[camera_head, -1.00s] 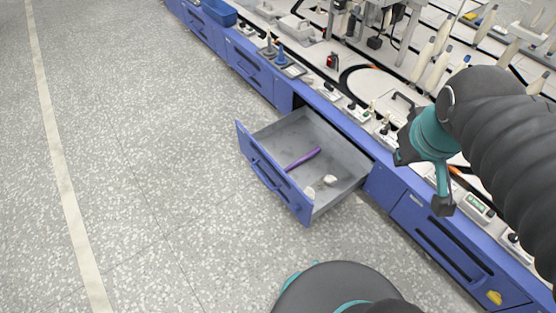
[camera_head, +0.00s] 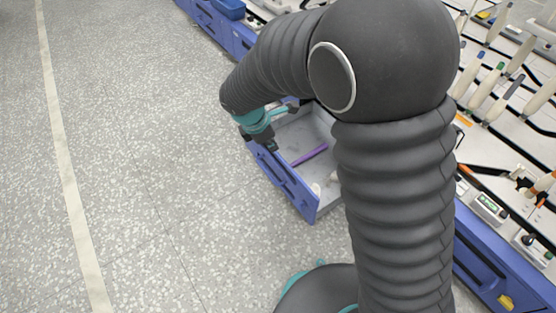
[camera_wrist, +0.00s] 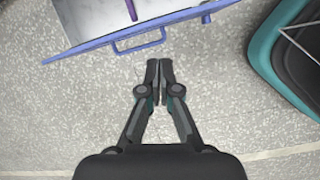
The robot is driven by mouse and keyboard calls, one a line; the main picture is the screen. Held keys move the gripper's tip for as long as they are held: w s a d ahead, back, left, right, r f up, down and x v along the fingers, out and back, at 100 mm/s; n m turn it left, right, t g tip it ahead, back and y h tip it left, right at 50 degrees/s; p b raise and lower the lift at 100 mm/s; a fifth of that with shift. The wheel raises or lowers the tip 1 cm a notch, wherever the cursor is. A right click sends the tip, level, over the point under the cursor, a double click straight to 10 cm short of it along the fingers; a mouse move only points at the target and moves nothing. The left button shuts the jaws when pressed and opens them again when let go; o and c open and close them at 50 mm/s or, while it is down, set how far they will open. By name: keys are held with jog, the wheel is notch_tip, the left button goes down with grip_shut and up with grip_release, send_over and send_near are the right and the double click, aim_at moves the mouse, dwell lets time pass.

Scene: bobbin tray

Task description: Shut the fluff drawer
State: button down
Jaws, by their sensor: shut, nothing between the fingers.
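The fluff drawer (camera_head: 312,208) stands pulled out from the blue machine front. It is a grey tray with a blue front panel and a bar handle, and it holds a purple stick (camera_head: 310,155) and a pale fluff clump. My arm hides its right part in the head view. In the wrist view the drawer's blue front (camera_wrist: 185,17) and handle (camera_wrist: 138,43) lie just beyond my fingertips. My gripper (camera_wrist: 159,64) is shut and empty, over the floor on the outer side of the front panel, apart from the handle in the picture.
More blue closed drawers (camera_head: 481,262) run along the machine on both sides. A blue bin (camera_head: 229,8) sits on the ledge at the upper left. White bobbins (camera_head: 487,85) stand on the machine at right. The speckled floor (camera_head: 150,150) left of the drawer is clear.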

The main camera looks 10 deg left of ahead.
jog(key=s+a+f+n, duration=0.1)
jog(key=a+f+n, duration=0.2)
jog(key=a+f, duration=0.2)
jog(key=b, duration=0.2)
send_near(283, 167)
notch_tip(283, 167, down, 4)
jog(key=s+a, duration=0.2)
jog(key=shift+w+d+f, duration=0.15)
jog(key=shift+w+d, duration=0.55)
jog(key=shift+w, duration=0.05)
jog(key=shift+w+d+f, duration=0.2)
jog(key=shift+w+d, duration=0.5)
jog(key=shift+w, duration=0.05)
jog(key=shift+w+d, duration=0.1)
